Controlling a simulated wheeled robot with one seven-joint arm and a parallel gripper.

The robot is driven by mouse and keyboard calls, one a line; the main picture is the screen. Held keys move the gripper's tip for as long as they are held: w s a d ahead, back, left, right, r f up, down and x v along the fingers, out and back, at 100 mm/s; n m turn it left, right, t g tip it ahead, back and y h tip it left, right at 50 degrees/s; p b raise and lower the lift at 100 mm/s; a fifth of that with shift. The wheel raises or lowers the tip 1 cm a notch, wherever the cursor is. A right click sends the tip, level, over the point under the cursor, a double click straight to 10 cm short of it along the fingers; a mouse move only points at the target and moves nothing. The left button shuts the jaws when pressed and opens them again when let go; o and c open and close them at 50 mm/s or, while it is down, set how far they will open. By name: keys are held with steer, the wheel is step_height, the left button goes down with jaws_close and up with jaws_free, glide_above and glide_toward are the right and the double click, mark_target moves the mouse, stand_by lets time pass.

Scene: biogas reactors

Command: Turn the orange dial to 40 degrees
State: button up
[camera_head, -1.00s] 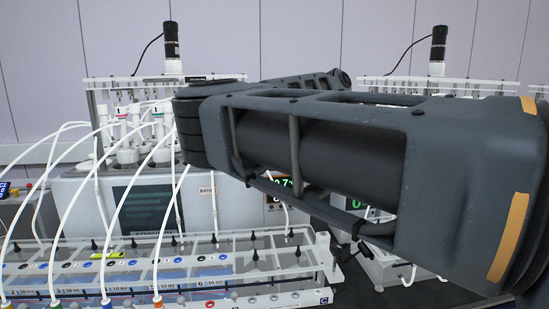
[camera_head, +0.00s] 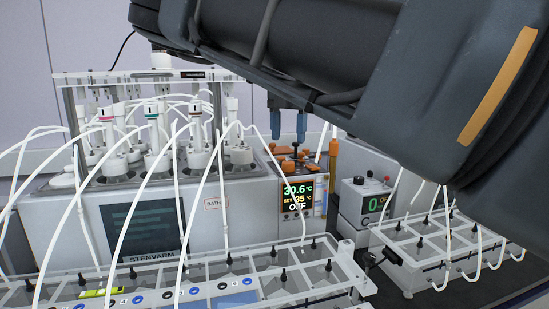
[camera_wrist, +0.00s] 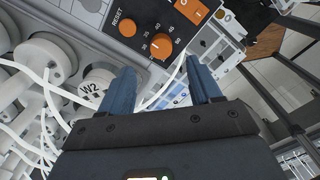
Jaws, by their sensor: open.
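The orange dial (camera_wrist: 160,46) is a round knob with a pale pointer mark on a dark panel, with small numbers around it in the wrist view. In the head view, orange controls (camera_head: 287,165) sit on top of the bath unit, partly hidden. My gripper (camera_wrist: 159,68) is open and empty, its blue fingers on either side of the dial's line of sight. In the head view my gripper (camera_head: 288,138) points down above the controls, apparently not touching them. The display (camera_head: 298,194) reads 30.6 °C, SET 35 °C, OFF.
White tubes and capped bottles (camera_head: 150,135) crowd the left. A clear rack (camera_head: 230,275) stands in front. A box with a green 0 display (camera_head: 372,183) stands right.

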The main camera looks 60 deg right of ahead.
mark_target(288, 162)
step_height(288, 162, down, 7)
steer(key=shift+s+f+p, duration=0.1)
steer(key=shift+f+p, duration=0.1)
steer(key=shift+p, duration=0.3)
steer(key=shift+c, duration=0.3)
steer(key=c, duration=1)
steer(key=shift+m, duration=0.4)
steer(key=m, duration=0.3)
steer(key=shift+m, duration=2.5)
